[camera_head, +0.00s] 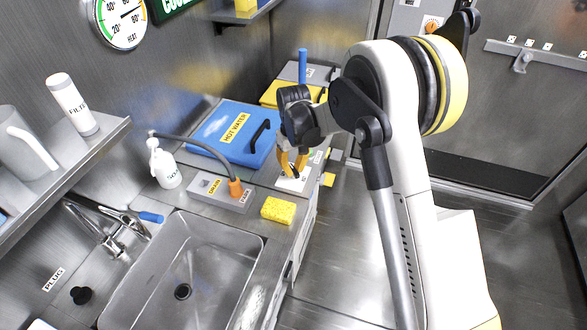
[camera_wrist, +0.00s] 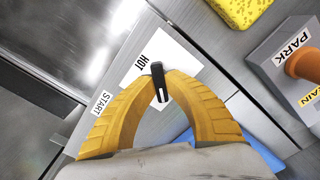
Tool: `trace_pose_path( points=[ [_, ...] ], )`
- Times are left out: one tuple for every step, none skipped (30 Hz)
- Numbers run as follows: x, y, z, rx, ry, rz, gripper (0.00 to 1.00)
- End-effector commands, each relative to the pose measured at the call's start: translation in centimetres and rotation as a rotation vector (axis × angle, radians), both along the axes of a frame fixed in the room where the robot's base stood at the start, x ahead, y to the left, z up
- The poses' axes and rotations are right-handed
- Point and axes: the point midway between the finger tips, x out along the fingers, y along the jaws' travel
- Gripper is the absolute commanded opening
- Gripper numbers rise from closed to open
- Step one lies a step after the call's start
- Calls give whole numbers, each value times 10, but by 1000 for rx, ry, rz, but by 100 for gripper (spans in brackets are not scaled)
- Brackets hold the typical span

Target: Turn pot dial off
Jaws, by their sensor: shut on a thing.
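The pot dial (camera_wrist: 157,70) is a small black knob with a pale line on it, set against a white plate (camera_wrist: 150,50) marked HOT; a START label (camera_wrist: 102,101) lies to its left. My gripper (camera_wrist: 160,88) is shut on the dial, with its yellow fingertips on either side of it. In the head view, my gripper (camera_head: 292,174) points down at the counter's front edge, beside the HOT WATER pot's blue lid (camera_head: 233,133), and the dial is mostly hidden behind the fingers. The lid has a black handle and looks closed.
A grey PARK/DRAIN block (camera_head: 221,192) with an orange-ended hose stands left of my gripper. A yellow sponge (camera_head: 278,210) lies near the counter edge. The sink (camera_head: 181,290) is at the lower left. A blue upright handle (camera_head: 302,66) rises behind. Open floor lies to the right.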

Motion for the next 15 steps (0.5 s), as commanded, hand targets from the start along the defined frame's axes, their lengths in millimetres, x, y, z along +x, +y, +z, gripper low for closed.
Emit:
trace_pose_path(
  points=[
    [0,0,0,0,1,43,0],
    [0,0,0,0,1,71,0],
    [0,0,0,0,1,109,0],
    [0,0,0,0,1,138,0],
    [0,0,0,-1,1,166,0],
    [0,0,0,-1,1,204,0],
    [0,0,0,-1,1,232,0],
    [0,0,0,-1,1,261,0],
    [0,0,0,-1,1,297,0],
    [0,0,0,-1,1,325,0],
    [0,0,0,-1,1,352,0],
    [0,0,0,-1,1,387,0],
    [0,0,0,-1,1,413,0],
    [0,0,0,0,1,438,0],
    [0,0,0,0,1,469,0]
  ],
)
